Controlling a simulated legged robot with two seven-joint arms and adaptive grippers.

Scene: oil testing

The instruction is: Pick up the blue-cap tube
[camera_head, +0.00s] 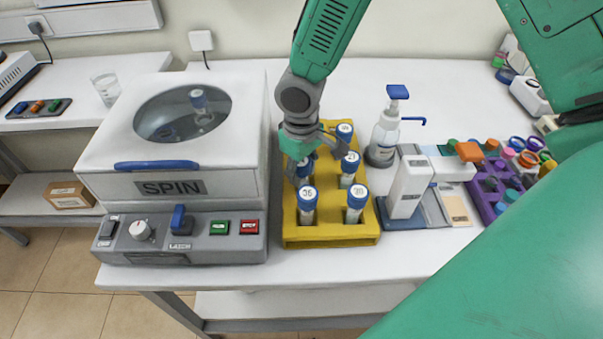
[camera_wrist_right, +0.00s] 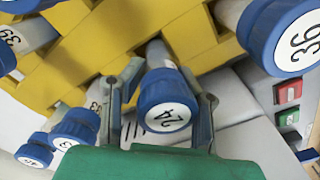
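Several blue-cap tubes stand in a yellow rack (camera_head: 330,235) in the head view, including a front-left one (camera_head: 308,199) and a front-right one (camera_head: 357,197). My right gripper (camera_head: 312,152) reaches down over the rack's left column, around a tube (camera_head: 304,168) it partly hides. In the right wrist view, a blue-cap tube marked 24 (camera_wrist_right: 166,103) lies between the two fingers of the right gripper (camera_wrist_right: 160,72). The fingers are spread on either side of it, and the tube's lower part is at the yellow rack. My left gripper is not in view.
A centrifuge (camera_head: 230,180) with a round window stands left of the rack. Right of the rack are a pump bottle (camera_head: 384,135), a white device (camera_head: 409,185) and a purple rack (camera_head: 484,190) with coloured caps. Bare table lies along the front edge.

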